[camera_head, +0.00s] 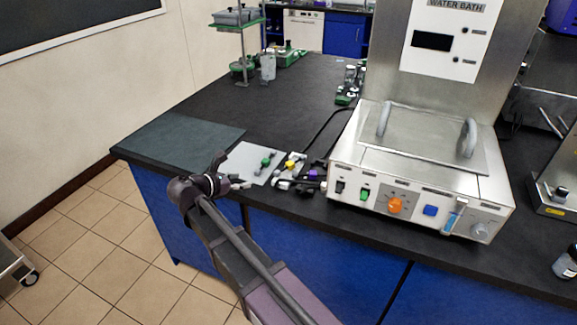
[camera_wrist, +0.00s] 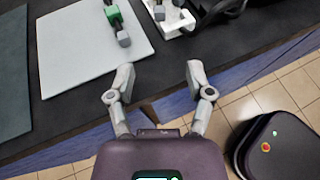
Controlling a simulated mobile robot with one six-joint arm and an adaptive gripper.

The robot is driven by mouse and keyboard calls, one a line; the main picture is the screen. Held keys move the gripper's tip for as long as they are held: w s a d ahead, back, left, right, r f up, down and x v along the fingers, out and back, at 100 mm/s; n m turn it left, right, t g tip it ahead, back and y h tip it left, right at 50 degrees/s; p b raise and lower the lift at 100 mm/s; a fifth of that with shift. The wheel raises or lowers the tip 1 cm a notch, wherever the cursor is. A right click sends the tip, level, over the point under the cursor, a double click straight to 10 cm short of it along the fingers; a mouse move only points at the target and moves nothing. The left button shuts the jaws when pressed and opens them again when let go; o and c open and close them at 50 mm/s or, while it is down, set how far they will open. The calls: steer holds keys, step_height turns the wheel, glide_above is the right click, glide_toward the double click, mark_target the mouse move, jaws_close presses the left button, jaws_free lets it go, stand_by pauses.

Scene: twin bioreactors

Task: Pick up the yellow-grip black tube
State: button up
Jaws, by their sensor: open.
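The yellow-grip black tube (camera_head: 291,164) lies near the front edge of the dark bench, just right of a pale mat, with white and black parts around it. My gripper (camera_head: 234,182) is at the bench's front edge, left of and nearer than the tube. In the wrist view my gripper (camera_wrist: 157,75) has its two fingers wide apart with nothing between them. The tube lies beyond the fingertips and apart from them.
A green-grip piece (camera_head: 266,161) lies on the pale mat (camera_head: 240,160). A purple-grip piece (camera_head: 314,174) lies right of the yellow one, close to the water bath (camera_head: 410,180). A dark green mat (camera_head: 180,140) at the left is bare.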

steer(key=shift+w, duration=0.1)
stand_by(0.3)
steer(key=b, duration=0.3)
glide_toward(275, 174)
steer(key=x, duration=0.2)
steer(key=shift+w+d+f, duration=0.1)
steer(key=shift+w+f, duration=0.2)
steer(key=shift+w, duration=0.05)
steer(key=shift+w+d+f, duration=0.15)
steer(key=shift+w+d, duration=0.25)
steer(key=shift+d, duration=0.05)
steer(key=shift+b+x, duration=1.1)
steer(key=shift+x, duration=1.55)
jaws_close()
